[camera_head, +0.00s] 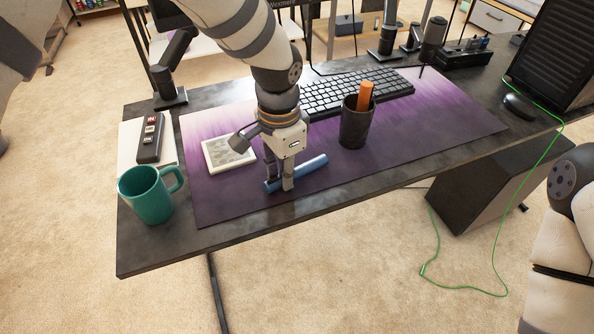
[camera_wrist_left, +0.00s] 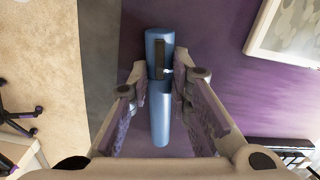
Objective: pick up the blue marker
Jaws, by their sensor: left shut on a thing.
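The blue marker (camera_head: 312,165) is at the purple desk mat near the front edge of the desk, lying flat and slanting up to the right. It also shows in the left wrist view (camera_wrist_left: 160,115), running lengthwise between the fingers. My left gripper (camera_head: 279,182) points down over the marker and is shut on it, with a finger on each side; it also shows in the left wrist view (camera_wrist_left: 160,88). The fingers hide part of the marker in the head view. I cannot tell whether the marker touches the mat. My right gripper is out of view.
A teal mug (camera_head: 149,196) stands left of the mat (camera_head: 400,157). A framed card (camera_head: 228,152) lies behind the gripper. A dark pen cup (camera_head: 355,126) with an orange item stands to the right, before the keyboard (camera_head: 350,92). The mat's front right is clear.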

